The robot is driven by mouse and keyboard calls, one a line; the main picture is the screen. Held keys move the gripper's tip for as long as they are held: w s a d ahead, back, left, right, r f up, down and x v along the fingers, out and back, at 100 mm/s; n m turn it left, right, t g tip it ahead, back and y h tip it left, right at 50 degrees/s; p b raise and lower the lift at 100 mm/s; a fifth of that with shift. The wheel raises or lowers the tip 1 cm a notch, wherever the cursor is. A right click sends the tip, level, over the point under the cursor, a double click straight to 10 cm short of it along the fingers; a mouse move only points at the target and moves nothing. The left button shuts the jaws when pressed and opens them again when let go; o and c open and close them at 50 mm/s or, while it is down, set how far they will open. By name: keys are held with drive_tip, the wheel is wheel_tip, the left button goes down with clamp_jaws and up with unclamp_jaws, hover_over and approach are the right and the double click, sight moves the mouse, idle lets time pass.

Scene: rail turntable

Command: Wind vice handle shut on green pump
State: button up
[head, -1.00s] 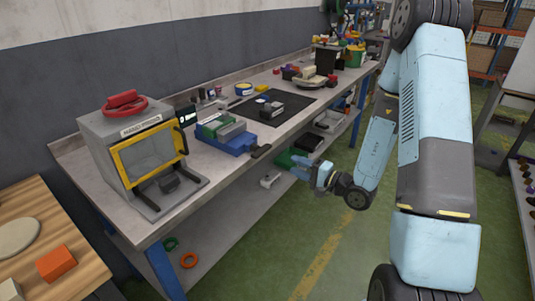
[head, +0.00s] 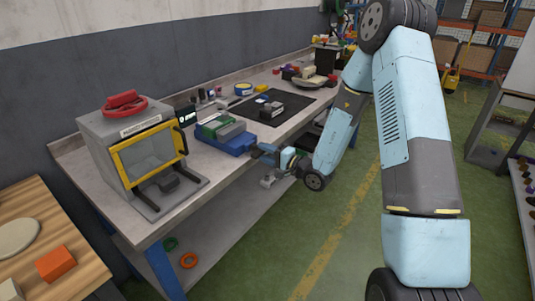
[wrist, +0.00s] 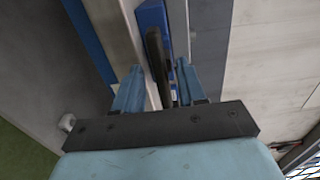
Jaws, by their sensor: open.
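The blue vice (head: 238,147) stands on the workbench near its front edge, with a grey jaw block on top. In the wrist view the black handle (wrist: 156,50) runs along the blue vice body (wrist: 152,15). The open fingers (wrist: 160,90) stand on either side of the handle's near end. I cannot tell whether they touch it. In the head view my gripper hides the handle.
A grey cabinet with a yellow-framed window (head: 150,155) and red handwheel (head: 125,104) stands left of the vice. A black mat (head: 275,108) with a small device lies to the right. The bench (head: 215,172) front edge is close to my gripper. Green floor is clear in front.

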clamp_jaws()
idle(0.4)
idle(0.5)
